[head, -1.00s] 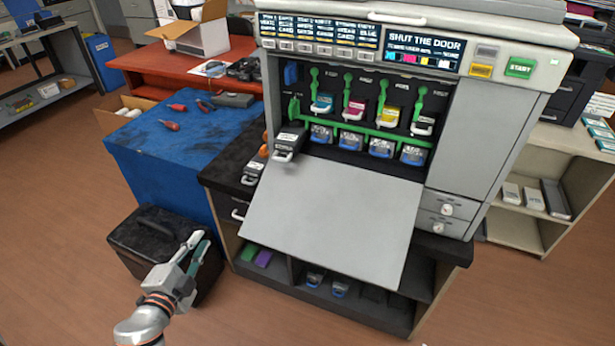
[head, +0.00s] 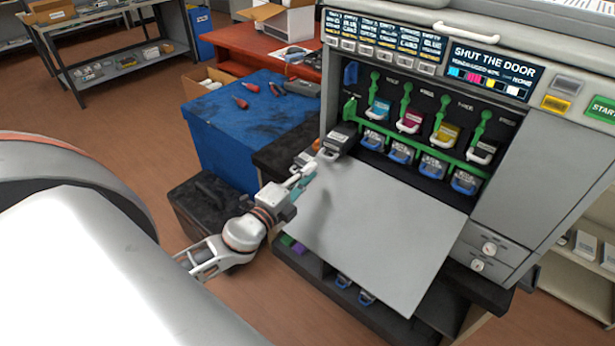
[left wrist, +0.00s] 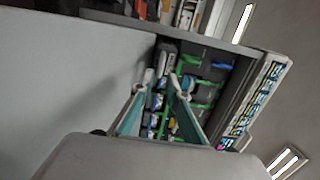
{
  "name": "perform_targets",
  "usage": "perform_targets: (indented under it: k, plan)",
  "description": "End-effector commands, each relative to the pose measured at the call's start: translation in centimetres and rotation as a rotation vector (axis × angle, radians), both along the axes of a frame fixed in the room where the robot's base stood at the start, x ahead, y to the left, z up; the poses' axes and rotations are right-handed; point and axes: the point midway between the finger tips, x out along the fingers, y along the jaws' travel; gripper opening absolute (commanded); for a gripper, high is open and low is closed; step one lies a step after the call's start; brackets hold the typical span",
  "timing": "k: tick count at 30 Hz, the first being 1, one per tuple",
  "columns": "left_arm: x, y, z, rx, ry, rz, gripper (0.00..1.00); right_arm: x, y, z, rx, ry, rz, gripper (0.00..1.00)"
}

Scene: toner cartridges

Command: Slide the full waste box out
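The waste box (head: 341,137) is a dark grey box with a pale handle at the left of the open printer bay. It sticks out from the bay over the lowered door. My left gripper (head: 308,172) is in front of and below it, near the door's left edge, apart from the box. In the left wrist view its two teal fingers (left wrist: 161,80) are spread with nothing between them, pointing at the bay. The box's outline is unclear there. My right gripper is not in view.
The printer's grey door (head: 385,235) hangs open and slopes down. Green levers (head: 405,95) and coloured cartridges (head: 447,133) fill the bay. A blue-topped bench (head: 245,125) and black case (head: 205,207) stand further left.

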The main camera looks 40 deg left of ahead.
Motion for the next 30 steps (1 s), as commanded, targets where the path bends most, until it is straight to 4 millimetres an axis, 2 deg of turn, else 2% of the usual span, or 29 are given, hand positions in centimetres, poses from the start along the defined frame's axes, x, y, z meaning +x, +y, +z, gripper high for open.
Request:
perform_targets:
  k: [8,15,21,30]
  plan:
    - [3.9,0.0,0.4,0.002,-0.001,0.0,0.15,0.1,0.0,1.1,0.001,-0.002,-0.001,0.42]
    - [6.5,0.0,0.3,-0.001,0.0,0.001,0.15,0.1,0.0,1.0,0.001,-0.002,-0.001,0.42]
    - [7.4,0.0,0.3,0.0,0.0,0.001,0.15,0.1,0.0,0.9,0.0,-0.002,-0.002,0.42]
    - [7.6,0.0,0.3,0.0,0.0,0.0,0.15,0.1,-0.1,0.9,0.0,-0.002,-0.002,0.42]
